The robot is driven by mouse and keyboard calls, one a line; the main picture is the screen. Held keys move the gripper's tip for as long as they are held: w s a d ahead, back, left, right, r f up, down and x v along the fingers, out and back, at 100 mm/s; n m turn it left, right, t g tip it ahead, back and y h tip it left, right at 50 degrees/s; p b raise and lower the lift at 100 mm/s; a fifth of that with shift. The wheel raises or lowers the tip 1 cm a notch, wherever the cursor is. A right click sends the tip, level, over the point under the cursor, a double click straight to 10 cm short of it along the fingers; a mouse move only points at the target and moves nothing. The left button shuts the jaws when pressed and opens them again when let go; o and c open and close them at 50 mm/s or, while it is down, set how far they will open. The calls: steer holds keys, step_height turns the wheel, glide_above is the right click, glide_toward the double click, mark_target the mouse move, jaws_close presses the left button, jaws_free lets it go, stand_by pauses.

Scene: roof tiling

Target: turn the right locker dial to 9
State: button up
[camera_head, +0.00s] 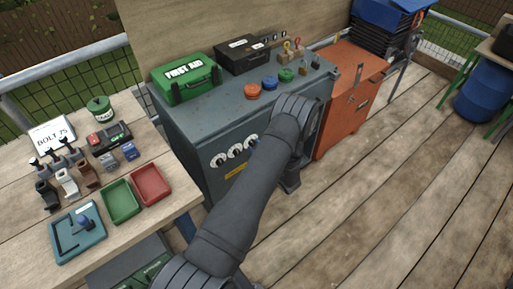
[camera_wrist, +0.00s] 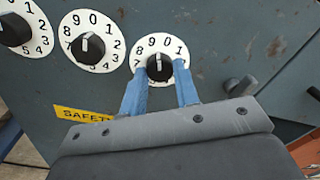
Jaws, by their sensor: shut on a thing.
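The right locker dial (camera_wrist: 159,67) is a black knob on a white number ring, at the right end of the row in the wrist view. My gripper (camera_wrist: 160,74) has its blue fingers on either side of the knob, shut on it. The knob's white mark points up, near the 9 and 0; I cannot tell the exact digit. The fingers hide the ring's lower part. The middle dial (camera_wrist: 88,47) and left dial (camera_wrist: 13,29) stand beside it. In the head view my arm covers the gripper, and the right dial (camera_head: 251,141) shows next to the arm.
The dials are on the front of a grey locker (camera_head: 200,133), above a yellow safety label (camera_wrist: 82,114). A dark handle (camera_wrist: 238,86) sticks out right of the right dial. An orange cabinet (camera_head: 345,110) stands to the right, a wooden table (camera_head: 165,215) to the left.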

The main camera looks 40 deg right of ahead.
steer(key=shift+n, duration=1.1)
steer(key=o, duration=1)
steer(key=shift+s, duration=0.1)
steer(key=s, duration=1.7)
steer(key=shift+s+a+f, duration=0.15)
steer(key=shift+a+f, duration=0.05)
steer(key=shift+a, duration=0.05)
steer(key=w, duration=1.7)
steer(key=shift+w+d+r, duration=0.15)
steer(key=shift+w+d, duration=0.1)
